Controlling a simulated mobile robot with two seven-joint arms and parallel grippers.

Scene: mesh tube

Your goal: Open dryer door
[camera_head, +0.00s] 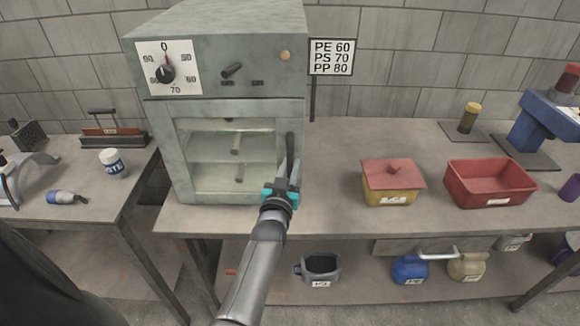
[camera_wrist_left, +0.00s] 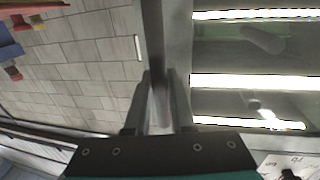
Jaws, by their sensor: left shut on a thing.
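The dryer (camera_head: 215,60) is a grey-green metal oven on the middle table. Its door (camera_head: 180,160) has a glass window with shelves and small dark cylinders behind it, and looks flush with the front. The dark upright door handle (camera_head: 290,145) is on the door's right side. My left gripper (camera_head: 288,175) is at the lower part of the handle. In the left wrist view, the handle (camera_wrist_left: 155,35) runs between the two fingers of this gripper (camera_wrist_left: 159,88), which is shut on it. My right gripper is not in view.
A sign (camera_head: 332,57) stands right of the dryer. A lidded yellow box (camera_head: 390,190) and a red bin (camera_head: 490,178) stand farther right. The tabletop between dryer and yellow box is bare. A white cup (camera_head: 112,162) is on the left table. Jugs sit on the lower shelf.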

